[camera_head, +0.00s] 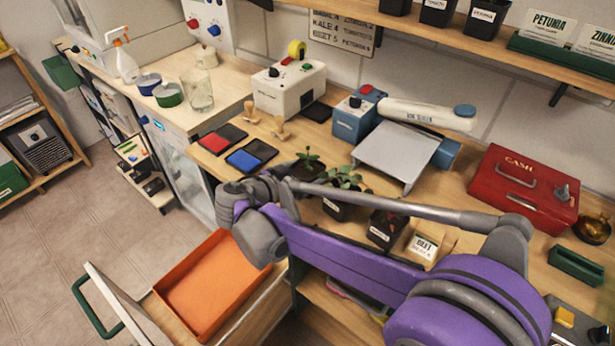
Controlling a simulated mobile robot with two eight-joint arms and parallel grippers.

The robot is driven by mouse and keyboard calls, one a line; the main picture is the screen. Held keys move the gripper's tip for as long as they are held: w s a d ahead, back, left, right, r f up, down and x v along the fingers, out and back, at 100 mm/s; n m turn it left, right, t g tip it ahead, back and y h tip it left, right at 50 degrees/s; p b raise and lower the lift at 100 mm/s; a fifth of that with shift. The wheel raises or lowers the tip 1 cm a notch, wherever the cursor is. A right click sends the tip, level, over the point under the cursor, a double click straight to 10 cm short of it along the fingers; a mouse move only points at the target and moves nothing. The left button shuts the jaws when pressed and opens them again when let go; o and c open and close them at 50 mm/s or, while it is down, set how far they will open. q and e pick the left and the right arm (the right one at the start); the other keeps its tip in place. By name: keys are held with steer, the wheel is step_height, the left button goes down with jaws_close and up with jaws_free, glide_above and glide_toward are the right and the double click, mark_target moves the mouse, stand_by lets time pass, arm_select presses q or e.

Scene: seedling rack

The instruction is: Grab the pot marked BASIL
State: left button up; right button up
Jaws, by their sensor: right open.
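Several small black pots stand on the wooden bench: a seedling pot (307,170) at the back, a leafier pot (339,211) in front of it, and a dark pot with a white label (381,238) farther right. My purple right arm partly covers them. I cannot read BASIL on any label. My left gripper is out of view.
Red (216,140) and blue (251,156) ink pads lie to the left. An open drawer holds an orange tray (208,285).

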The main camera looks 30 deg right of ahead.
steer(key=x, duration=0.4)
steer(key=shift+s+r, duration=0.1)
